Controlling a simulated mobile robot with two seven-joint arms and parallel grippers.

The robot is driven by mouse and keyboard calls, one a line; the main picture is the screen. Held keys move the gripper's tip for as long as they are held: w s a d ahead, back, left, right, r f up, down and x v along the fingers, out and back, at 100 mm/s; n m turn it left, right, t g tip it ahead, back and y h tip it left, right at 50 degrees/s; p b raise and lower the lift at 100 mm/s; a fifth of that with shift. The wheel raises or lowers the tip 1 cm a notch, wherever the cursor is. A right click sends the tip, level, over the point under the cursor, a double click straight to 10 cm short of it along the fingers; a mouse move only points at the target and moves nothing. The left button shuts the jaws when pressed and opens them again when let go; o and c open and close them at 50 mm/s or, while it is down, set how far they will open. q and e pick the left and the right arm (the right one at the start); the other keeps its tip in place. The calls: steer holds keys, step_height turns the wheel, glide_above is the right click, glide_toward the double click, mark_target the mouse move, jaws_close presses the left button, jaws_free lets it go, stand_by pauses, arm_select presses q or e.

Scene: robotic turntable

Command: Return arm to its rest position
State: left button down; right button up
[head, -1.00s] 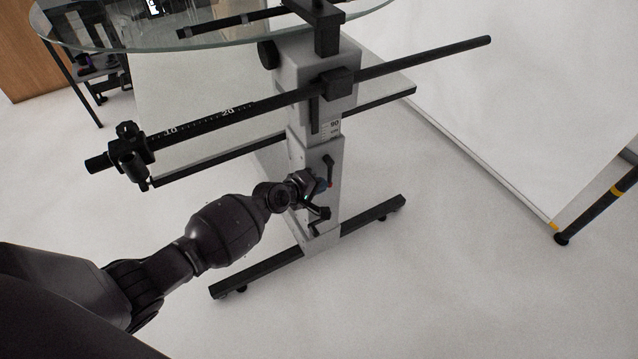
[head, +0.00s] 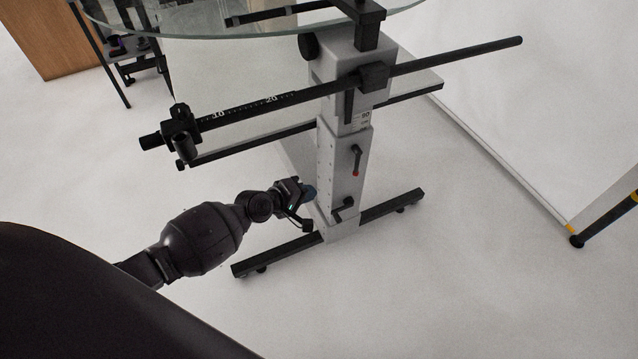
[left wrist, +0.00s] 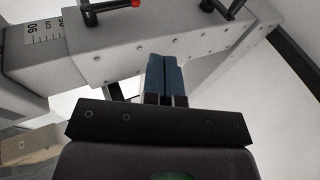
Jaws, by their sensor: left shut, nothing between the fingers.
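My left arm (head: 205,238) reaches in from the lower left in the head view. Its gripper (head: 309,192) is just left of the grey stand column (head: 345,150), with a small gap or light overlap that I cannot judge. In the left wrist view the blue fingers (left wrist: 165,78) are together with nothing between them, and the column (left wrist: 150,45) lies behind their tips. The column bears a red-tipped lever (head: 356,160) and a lower black crank (head: 343,208). My right gripper is not in view.
A round glass top (head: 235,28) sits over the stand. A long black scaled bar (head: 440,57) crosses the column, with a clamp (head: 181,128) at its left end. Black feet (head: 390,205) spread on the floor. A white backdrop (head: 540,100) is at right. The front floor is clear.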

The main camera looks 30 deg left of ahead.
arm_select(q)
steer(key=shift+s, duration=0.15)
steer(key=s+r+m+y+p, duration=0.2)
steer(key=s+r+m+p, duration=0.1)
steer(key=s, duration=0.8)
steer(key=s+r+m+y+p, duration=0.1)
steer(key=s+r+m+p, duration=0.2)
steer(key=s, duration=0.7)
steer(key=s+r+m+y+p, duration=0.2)
steer(key=s+r+m+p, duration=0.2)
steer(key=s+r+m, duration=0.3)
steer(key=s, duration=0.4)
steer(key=shift+s+a+y, duration=0.3)
steer(key=shift+a, duration=0.1)
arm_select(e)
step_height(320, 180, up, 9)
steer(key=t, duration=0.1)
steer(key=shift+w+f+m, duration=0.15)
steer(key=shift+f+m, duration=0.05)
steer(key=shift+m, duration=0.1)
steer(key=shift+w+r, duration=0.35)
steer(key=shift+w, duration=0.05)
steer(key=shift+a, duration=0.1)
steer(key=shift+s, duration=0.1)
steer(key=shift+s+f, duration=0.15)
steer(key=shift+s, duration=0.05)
